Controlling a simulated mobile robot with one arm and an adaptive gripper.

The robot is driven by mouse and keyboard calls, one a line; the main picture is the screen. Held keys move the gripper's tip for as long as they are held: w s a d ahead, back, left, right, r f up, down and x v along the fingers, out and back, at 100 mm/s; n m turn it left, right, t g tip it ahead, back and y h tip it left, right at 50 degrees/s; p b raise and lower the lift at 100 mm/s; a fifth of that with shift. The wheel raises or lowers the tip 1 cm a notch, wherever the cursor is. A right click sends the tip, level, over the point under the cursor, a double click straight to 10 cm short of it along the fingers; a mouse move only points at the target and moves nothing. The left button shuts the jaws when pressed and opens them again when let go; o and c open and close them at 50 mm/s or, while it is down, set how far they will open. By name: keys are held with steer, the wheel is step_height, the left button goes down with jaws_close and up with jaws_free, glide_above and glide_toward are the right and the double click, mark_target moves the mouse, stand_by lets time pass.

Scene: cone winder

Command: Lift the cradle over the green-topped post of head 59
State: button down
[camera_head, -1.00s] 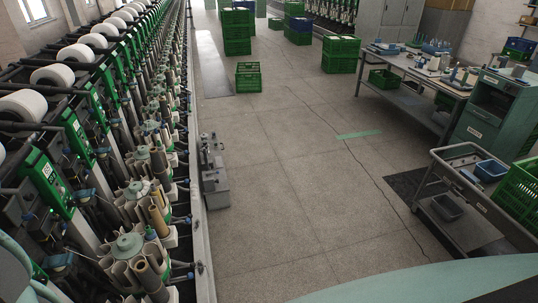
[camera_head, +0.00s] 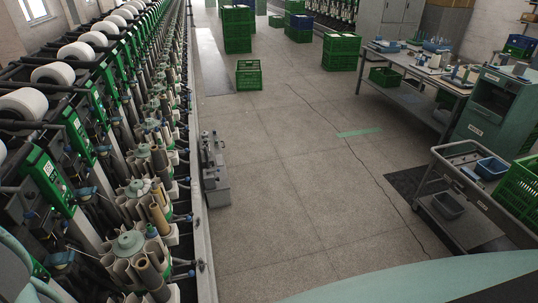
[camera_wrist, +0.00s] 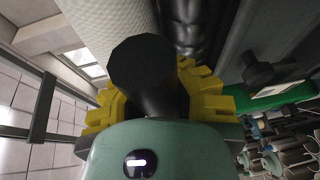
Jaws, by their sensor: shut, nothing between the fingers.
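In the wrist view my gripper (camera_wrist: 157,103) shows yellow toothed fingers on either side of a thick black round part (camera_wrist: 140,72). The fingers are shut and empty. I cannot tell whether the black part belongs to the cradle. A white yarn package (camera_wrist: 110,22) lies above it, beside a glossy black drum (camera_wrist: 184,25). In the head view white packages (camera_head: 53,72) lie along the winding heads on the left, each near a green housing (camera_head: 43,172). My gripper is out of that view. No head number is legible, so I cannot single out head 59, its post or its cradle.
Bobbin magazines (camera_head: 130,243) stick out along the machine's aisle side. A grey metal device (camera_head: 214,170) stands on the floor beside it. Green crates (camera_head: 249,74) stand farther down the aisle. A cart (camera_head: 465,185) and a workbench (camera_head: 425,68) stand right. The middle floor is clear.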

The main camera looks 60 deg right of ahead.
steer(key=shift+s+d+f, duration=0.1)
steer(key=shift+d+f, duration=0.05)
steer(key=shift+f, duration=0.05)
steer(key=r+p, duration=0.2)
steer(key=r, duration=0.1)
steer(key=s+d+r+p, duration=0.1)
steer(key=r+p, duration=0.2)
steer(key=r, duration=0.1)
steer(key=r+p, duration=0.3)
steer(key=r, duration=0.1)
steer(key=shift+s+d+r, duration=0.1)
steer(key=shift+s+d, duration=0.15)
steer(key=shift+d, duration=0.15)
steer(key=c, duration=1.4)
jaws_free()
steer(key=shift+s+d+f, duration=0.1)
steer(key=shift+d+f, duration=0.1)
steer(key=shift+f, duration=0.05)
steer(key=o, duration=0.6)
steer(key=shift+a+r, duration=0.15)
steer(key=shift+r, duration=0.05)
steer(key=shift+o, duration=0.2)
steer(key=v, duration=1.2)
